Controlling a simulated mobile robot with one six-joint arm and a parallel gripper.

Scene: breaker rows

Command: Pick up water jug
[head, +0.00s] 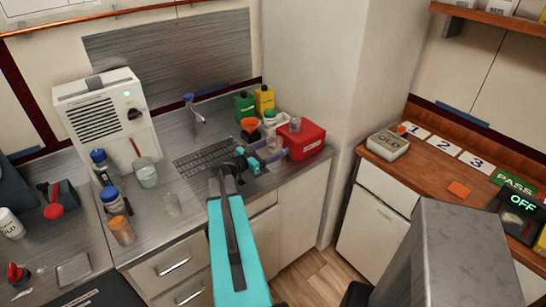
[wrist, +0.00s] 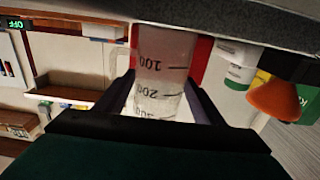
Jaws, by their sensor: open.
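A clear container with measuring marks, which I take to be the water jug (wrist: 162,68), stands between my gripper's two fingers in the wrist view. The marks 100, 200 and 300 appear upside down there. My gripper (head: 271,151) is open around it, one dark finger on each side; I cannot tell whether either finger touches it. In the head view the container is small and largely hidden by the fingers, in front of a red box (head: 306,142) on the steel counter.
An orange funnel (head: 250,125), a green bottle (head: 243,107) and a yellow bottle (head: 265,100) stand close behind my gripper. The wall corner is to the right.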

